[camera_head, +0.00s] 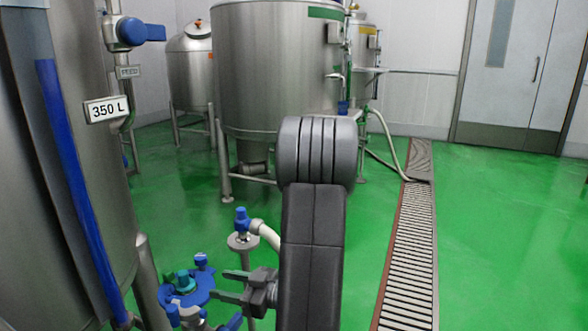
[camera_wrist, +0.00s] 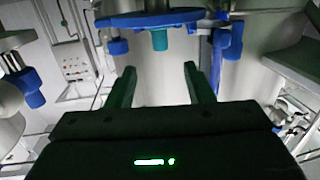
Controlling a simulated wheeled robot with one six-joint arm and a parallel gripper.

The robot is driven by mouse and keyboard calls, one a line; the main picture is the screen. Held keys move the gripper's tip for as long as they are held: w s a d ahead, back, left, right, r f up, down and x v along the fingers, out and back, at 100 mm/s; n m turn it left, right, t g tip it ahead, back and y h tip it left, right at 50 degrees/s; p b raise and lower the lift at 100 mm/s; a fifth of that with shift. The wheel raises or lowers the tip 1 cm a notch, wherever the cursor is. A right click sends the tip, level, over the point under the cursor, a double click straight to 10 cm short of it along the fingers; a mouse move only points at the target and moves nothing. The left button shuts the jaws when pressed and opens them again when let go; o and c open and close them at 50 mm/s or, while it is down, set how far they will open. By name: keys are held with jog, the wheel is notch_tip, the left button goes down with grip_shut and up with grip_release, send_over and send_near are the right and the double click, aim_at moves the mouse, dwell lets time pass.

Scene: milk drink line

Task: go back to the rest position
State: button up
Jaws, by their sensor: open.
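My gripper (camera_head: 232,285) is at the lower middle of the head view, at the end of my dark grey arm. Its two green fingers stand apart with nothing between them. They also show in the wrist view (camera_wrist: 158,85), pointing up the picture. A blue fitting with a teal knob (camera_head: 183,281) is just left of the fingertips in the head view. The fitting also shows as a blue disc (camera_wrist: 150,20) beyond the fingertips in the wrist view. I cannot tell whether the fingers touch it. No marker of the rest position is in view.
A steel tank with a 350 L label (camera_head: 107,108) stands close at the left. A blue-topped valve (camera_head: 241,219) with a pale hose is behind my gripper. More tanks (camera_head: 270,70) stand at the back. Green floor and a drain grate (camera_head: 408,260) lie open at the right.

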aim_at(188, 277)
jog(key=shift+b+x, duration=1.35)
jog(key=shift+x, duration=4.45)
jog(key=shift+d+r, duration=0.1)
jog(key=shift+d, duration=0.05)
jog(key=f+p+v, duration=0.1)
jog(key=p+v, duration=0.3)
jog(key=v, duration=0.9)
jog(key=b+x, duration=0.1)
jog(key=x, duration=0.3)
jog(key=b+x, duration=0.2)
jog(key=x, duration=0.3)
jog(key=b+x, duration=0.1)
jog(key=x, duration=0.3)
jog(key=shift+a+r, duration=0.35)
jog(key=shift+a, duration=0.05)
notch_tip(188, 277, up, 10)
jog(key=p, duration=0.8)
jog(key=shift+w+d+f+m+t, duration=0.1)
jog(key=shift+w+d+m+t, duration=0.5)
jog(key=shift+w, duration=0.35)
